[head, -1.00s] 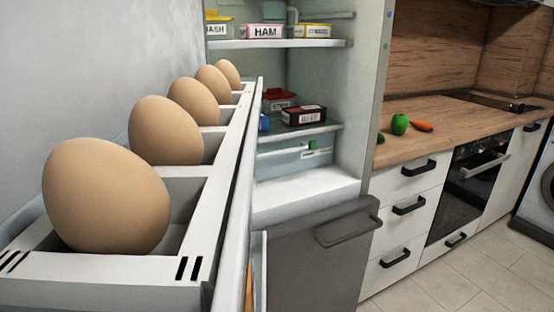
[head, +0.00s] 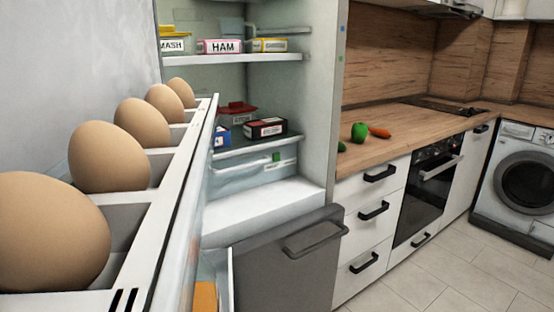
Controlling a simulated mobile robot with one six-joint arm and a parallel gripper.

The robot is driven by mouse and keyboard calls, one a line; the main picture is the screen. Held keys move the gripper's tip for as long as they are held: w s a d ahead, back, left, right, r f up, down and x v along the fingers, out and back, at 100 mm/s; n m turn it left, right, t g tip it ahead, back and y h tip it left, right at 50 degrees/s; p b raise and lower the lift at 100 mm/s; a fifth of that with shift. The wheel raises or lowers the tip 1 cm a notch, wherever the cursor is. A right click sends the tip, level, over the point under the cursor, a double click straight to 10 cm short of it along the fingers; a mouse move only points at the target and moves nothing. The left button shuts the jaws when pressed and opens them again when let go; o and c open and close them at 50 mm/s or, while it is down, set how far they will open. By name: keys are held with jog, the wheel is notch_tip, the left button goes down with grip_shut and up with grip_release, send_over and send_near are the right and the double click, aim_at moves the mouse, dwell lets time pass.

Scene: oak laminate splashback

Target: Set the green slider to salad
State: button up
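The green slider (head: 276,157) is a small green piece on the front rail of the clear drawer (head: 240,176) under the lower fridge shelf. It sits toward the right part of that rail. A small label lies beside it, too small to read. The fridge (head: 262,205) stands open, with its door (head: 190,240) swung out on the left. My gripper is not in view.
The door's egg rack (head: 150,205) with several eggs fills the left foreground. A grey lower drawer front (head: 285,262) stands below the fridge compartment. Tiled floor (head: 420,285) is clear at right.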

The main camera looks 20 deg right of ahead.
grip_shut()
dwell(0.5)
